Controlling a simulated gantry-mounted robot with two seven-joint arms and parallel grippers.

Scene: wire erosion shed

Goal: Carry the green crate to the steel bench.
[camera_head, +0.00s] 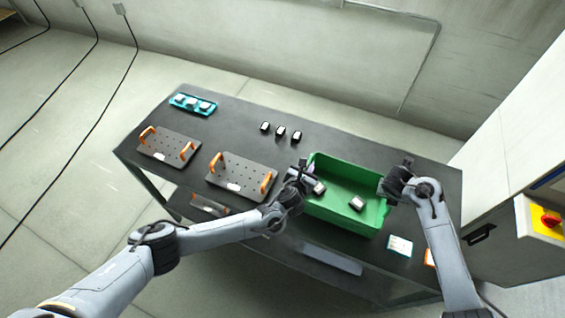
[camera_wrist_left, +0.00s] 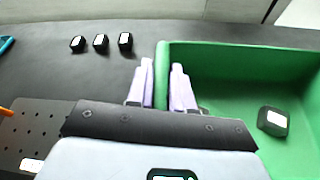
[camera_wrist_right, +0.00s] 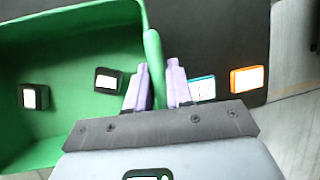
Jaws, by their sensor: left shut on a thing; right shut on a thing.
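The green crate (camera_head: 345,219) sits on the dark bench top (camera_head: 236,124) towards its right end. It holds black blocks with white labels, one (camera_head: 357,203) near its middle and one (camera_head: 319,188) near its left side. My left gripper (camera_head: 301,166) is shut on the crate's left wall; the left wrist view shows its purple fingers (camera_wrist_left: 162,85) on either side of that wall. My right gripper (camera_head: 386,188) is shut on the crate's right wall, which runs between its fingers (camera_wrist_right: 158,88) in the right wrist view. I cannot tell whether the crate's base touches the bench.
Two perforated plates (camera_head: 240,176) with orange handles lie left of the crate. Several small black blocks (camera_head: 281,132) stand behind, and a teal tray (camera_head: 193,104) is at the far left. White-topped boxes (camera_head: 399,246) lie front right. A cabinet (camera_head: 520,190) stands at the right.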

